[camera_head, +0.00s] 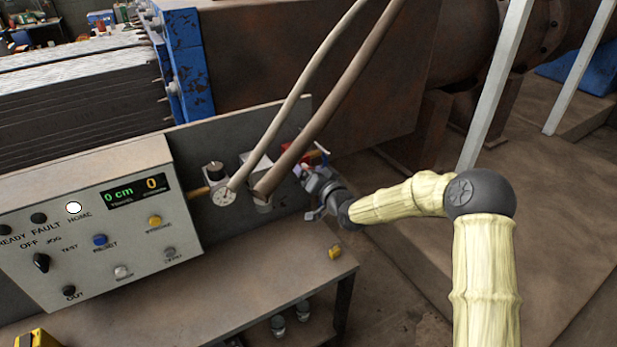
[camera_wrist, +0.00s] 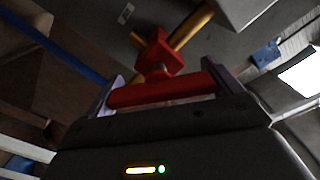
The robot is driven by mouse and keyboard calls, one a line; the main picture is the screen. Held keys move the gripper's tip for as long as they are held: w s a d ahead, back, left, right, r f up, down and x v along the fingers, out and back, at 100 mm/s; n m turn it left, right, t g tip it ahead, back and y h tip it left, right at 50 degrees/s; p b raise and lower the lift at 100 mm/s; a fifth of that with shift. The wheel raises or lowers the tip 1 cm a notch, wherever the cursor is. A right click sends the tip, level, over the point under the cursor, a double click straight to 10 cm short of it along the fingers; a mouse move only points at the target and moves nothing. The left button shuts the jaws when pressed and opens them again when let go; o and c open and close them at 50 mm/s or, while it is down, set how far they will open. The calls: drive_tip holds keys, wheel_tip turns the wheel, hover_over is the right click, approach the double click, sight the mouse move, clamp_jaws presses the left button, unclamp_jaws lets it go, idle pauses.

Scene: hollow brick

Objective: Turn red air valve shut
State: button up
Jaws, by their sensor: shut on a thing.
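The red air valve (camera_head: 312,156) is on the right side of the fittings at the back panel, and my gripper partly hides it in the head view. In the wrist view its red body (camera_wrist: 155,55) sits on a brass pipe, and its red lever (camera_wrist: 160,92) lies crosswise between my two fingers. My gripper (camera_head: 308,181) reaches it from the right, and in the wrist view my gripper (camera_wrist: 165,86) is shut on the lever, one finger at each end.
A control box (camera_head: 95,225) with buttons and a green display stands at left. A small yellow block (camera_head: 335,252) lies on the bench (camera_head: 250,290). Open floor lies to the right.

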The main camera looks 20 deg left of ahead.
drive_tip(key=m+b, duration=0.1)
drive_tip(key=m, duration=0.1)
drive_tip(key=m+b, duration=0.1)
drive_tip(key=m, duration=0.1)
drive_tip(key=m+b, duration=0.1)
drive_tip(key=shift+w+d+f+m+b, duration=0.1)
drive_tip(key=shift+d+f+m+b, duration=0.05)
drive_tip(key=shift+f+m+b, duration=0.2)
drive_tip(key=m+b, duration=0.2)
drive_tip(key=m, duration=0.3)
drive_tip(key=shift+m+b, duration=0.25)
drive_tip(key=shift+b, duration=0.15)
drive_tip(key=shift+r, duration=0.1)
drive_tip(key=o, duration=0.7)
drive_tip(key=shift+d, duration=0.1)
drive_tip(key=b+v, duration=0.2)
drive_tip(key=v, duration=1.5)
